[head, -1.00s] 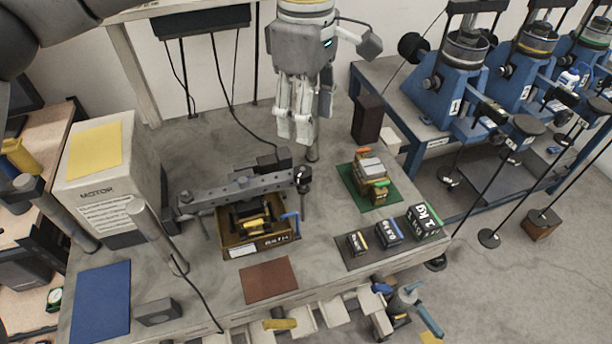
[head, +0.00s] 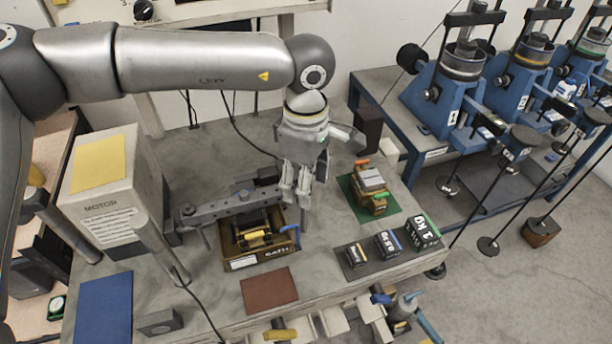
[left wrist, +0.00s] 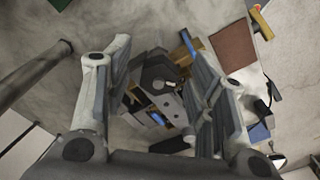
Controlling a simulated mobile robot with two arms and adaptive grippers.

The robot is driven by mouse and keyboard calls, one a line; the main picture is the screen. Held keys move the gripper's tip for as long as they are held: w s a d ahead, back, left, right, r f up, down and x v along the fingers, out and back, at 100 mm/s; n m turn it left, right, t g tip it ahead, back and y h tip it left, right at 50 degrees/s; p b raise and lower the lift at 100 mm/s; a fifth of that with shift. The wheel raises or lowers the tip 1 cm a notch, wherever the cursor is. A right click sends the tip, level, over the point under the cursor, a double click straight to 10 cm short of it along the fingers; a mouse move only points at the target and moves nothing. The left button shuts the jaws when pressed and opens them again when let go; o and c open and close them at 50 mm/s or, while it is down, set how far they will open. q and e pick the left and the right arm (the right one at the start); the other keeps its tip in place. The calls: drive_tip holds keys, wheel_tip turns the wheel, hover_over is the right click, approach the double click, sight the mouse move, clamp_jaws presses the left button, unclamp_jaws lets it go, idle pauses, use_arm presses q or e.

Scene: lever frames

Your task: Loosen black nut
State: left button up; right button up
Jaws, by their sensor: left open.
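My left gripper (head: 295,200) comes down from above at the right end of the grey lever bar (head: 222,207) in the head view. Its two fingers point down, open, with a gap between them. In the left wrist view a dark, hexagon-like part (left wrist: 158,72) lies between the open fingers (left wrist: 155,52). It looks like the black nut, but I cannot be sure. I cannot tell whether the fingers touch it. In the head view the fingers hide that end of the bar. My right gripper is not in view.
The motor box (head: 107,195) stands left. Weights (head: 387,243) lie on a dark mat at the right, near a green mat (head: 352,203). A red-brown mat (head: 269,289) lies in front.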

use_arm(q)
drive_tip(key=shift+c, duration=0.4)
drive_tip(key=c, duration=0.9)
drive_tip(key=shift+f+n+b, duration=0.15)
drive_tip(key=shift+n+b, duration=0.15)
drive_tip(key=shift+b, duration=0.3)
drive_tip(key=shift+c, duration=0.2)
drive_tip(key=n+b, duration=0.4)
drive_tip(key=b, duration=0.1)
drive_tip(key=n+b, duration=0.2)
drive_tip(key=b, duration=0.1)
drive_tip(key=shift+w+f, duration=0.1)
drive_tip(key=shift+w, duration=0.15)
drive_tip(key=n+b, duration=0.4)
drive_tip(key=n, duration=0.1)
drive_tip(key=shift+w+n, duration=0.1)
drive_tip(key=shift+n, duration=0.3)
drive_tip(key=n+b, duration=0.1)
drive_tip(key=n, duration=0.2)
drive_tip(key=shift+w+a+b, duration=0.1)
drive_tip(key=shift+b, duration=0.25)
drive_tip(key=shift+r+n+b, duration=0.3)
drive_tip(key=shift+n+b, duration=0.2)
drive_tip(key=shift+n, duration=0.7)
